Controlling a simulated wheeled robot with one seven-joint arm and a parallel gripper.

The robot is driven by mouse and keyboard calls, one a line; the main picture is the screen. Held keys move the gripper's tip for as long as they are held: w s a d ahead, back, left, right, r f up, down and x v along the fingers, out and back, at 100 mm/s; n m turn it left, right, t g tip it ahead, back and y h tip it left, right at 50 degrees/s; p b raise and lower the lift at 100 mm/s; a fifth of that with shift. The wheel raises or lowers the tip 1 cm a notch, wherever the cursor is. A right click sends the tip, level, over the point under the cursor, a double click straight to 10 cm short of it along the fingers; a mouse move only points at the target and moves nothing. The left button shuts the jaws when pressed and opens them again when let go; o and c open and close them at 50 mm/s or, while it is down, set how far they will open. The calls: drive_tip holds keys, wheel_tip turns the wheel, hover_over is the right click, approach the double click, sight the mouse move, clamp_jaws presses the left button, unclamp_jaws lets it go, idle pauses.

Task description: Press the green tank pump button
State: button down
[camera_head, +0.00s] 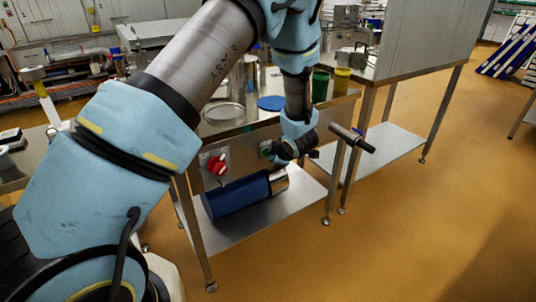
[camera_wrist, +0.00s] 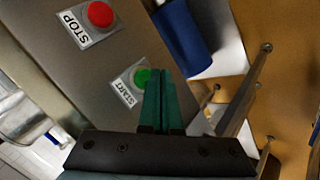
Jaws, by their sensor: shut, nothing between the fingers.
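The green START button (camera_wrist: 141,77) sits on a white label plate on the grey panel in the wrist view. The red STOP button (camera_wrist: 101,14) is on its own plate farther up and to the left. My gripper (camera_wrist: 158,72) is shut and empty, its green fingertips overlapping the right edge of the green button in this view. I cannot tell whether the tips touch it. In the head view my gripper (camera_head: 270,151) is at the front of the steel table, beside the red button (camera_head: 217,165), and the green button is mostly hidden by it.
The steel table (camera_head: 325,113) carries a green cup (camera_head: 320,86), a yellow cup (camera_head: 342,82) and a blue disc (camera_head: 271,103). A blue cylinder (camera_head: 235,196) with a metal end lies on the lower shelf. Orange floor in front and to the right is clear.

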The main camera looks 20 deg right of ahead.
drive_tip(key=shift+w, duration=0.1)
idle(0.6)
drive_tip(key=shift+w, duration=0.35)
drive_tip(key=shift+w+a, duration=0.2)
drive_tip(key=shift+w, duration=0.3)
idle(0.9)
drive_tip(key=shift+s, duration=0.15)
drive_tip(key=shift+s+d, duration=0.2)
drive_tip(key=shift+s, duration=0.55)
drive_tip(key=s, duration=0.2)
drive_tip(key=s+d, duration=0.1)
drive_tip(key=s, duration=0.2)
drive_tip(key=shift+p, duration=0.35)
idle(0.4)
